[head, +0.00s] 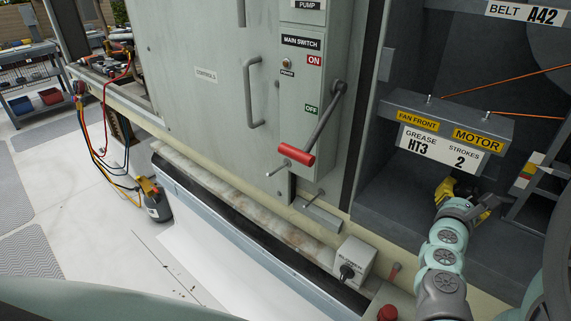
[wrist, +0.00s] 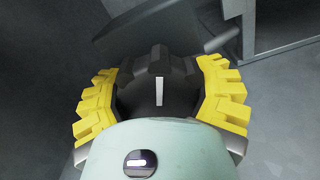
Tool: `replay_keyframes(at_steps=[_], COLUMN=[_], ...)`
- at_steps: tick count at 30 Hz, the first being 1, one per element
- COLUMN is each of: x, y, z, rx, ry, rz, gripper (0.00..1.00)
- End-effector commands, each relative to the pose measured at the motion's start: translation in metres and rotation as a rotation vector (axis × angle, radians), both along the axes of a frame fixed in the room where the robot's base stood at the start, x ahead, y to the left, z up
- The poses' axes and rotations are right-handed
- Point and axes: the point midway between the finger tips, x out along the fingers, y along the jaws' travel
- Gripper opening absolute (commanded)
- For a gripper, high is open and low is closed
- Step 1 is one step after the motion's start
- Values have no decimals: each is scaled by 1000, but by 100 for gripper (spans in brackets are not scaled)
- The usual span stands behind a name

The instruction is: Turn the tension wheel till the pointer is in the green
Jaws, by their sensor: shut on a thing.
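The tension wheel appears to be the dark lobed part (wrist: 140,98) with a white mark, in the middle of the wrist view. My gripper (wrist: 160,90) has a yellow ridged finger on each side of it and is shut on it. In the head view my gripper (head: 462,193) is low inside the open bay at the right, and the wheel is mostly hidden by the fingers.
A grey box (head: 455,118) with grease labels hangs just above my gripper. Orange lines (head: 500,83) run from it. Left of the bay is the main switch panel (head: 302,95) with a red-handled lever (head: 296,154).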

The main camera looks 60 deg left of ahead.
Motion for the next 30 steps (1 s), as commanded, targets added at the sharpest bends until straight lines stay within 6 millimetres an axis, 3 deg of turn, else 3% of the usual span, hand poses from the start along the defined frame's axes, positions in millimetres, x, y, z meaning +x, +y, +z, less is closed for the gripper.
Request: replay_keyframes(at_steps=[30], x=[-1], y=[3], z=[-1], rx=[930], ry=[267], rz=[5], gripper=[23])
